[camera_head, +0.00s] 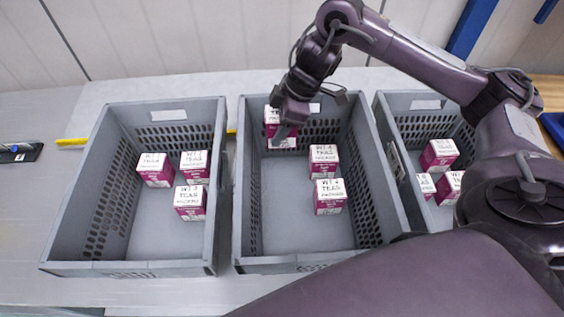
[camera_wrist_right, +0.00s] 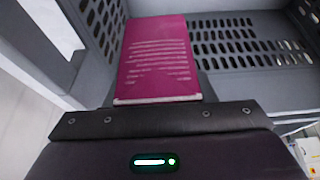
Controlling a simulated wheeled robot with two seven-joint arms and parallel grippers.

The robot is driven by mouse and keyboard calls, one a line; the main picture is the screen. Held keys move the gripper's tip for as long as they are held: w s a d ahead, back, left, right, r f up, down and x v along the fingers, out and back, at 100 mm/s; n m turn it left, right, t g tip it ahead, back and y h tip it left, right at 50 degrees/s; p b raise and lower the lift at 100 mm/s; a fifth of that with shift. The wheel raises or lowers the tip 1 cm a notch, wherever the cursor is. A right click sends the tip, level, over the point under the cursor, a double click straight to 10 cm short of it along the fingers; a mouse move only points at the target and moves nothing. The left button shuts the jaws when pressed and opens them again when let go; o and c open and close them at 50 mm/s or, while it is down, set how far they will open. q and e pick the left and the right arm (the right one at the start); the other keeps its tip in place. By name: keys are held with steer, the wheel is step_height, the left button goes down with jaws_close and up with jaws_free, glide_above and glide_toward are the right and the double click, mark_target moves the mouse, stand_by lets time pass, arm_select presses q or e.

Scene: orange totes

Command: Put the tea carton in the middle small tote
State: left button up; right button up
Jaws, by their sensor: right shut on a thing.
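My right gripper (camera_head: 291,112) reaches into the back left corner of the middle grey tote (camera_head: 237,190) and is shut on a white-and-magenta tea carton (camera_head: 282,143). The gripper hides part of this carton. In the right wrist view the carton's magenta side (camera_wrist_right: 155,58) fills the space ahead of the gripper (camera_wrist_right: 158,112), between perforated tote walls. I cannot tell whether the carton touches the tote floor. Two more tea cartons, one (camera_head: 323,161) behind the other (camera_head: 330,197), stand in the right half of the middle tote. My left gripper is not in view.
The left grey tote (camera_head: 55,238) holds three similar cartons. The right grey tote (camera_head: 384,115) also holds cartons and is partly hidden by my right arm. The front and left of the middle tote's floor (camera_head: 283,220) are clear. A small black object (camera_head: 20,152) lies far left.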

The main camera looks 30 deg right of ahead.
step_height(320, 180, down, 11)
steer(key=shift+r, duration=0.1)
step_height(320, 180, down, 4)
steer(key=shift+r+p, duration=0.2)
steer(key=shift+p, duration=0.15)
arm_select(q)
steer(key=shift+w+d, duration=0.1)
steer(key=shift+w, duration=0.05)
arm_select(e)
steer(key=shift+w+f, duration=0.1)
steer(key=shift+f, duration=0.1)
steer(key=shift+f, duration=0.15)
steer(key=o, duration=1.1)
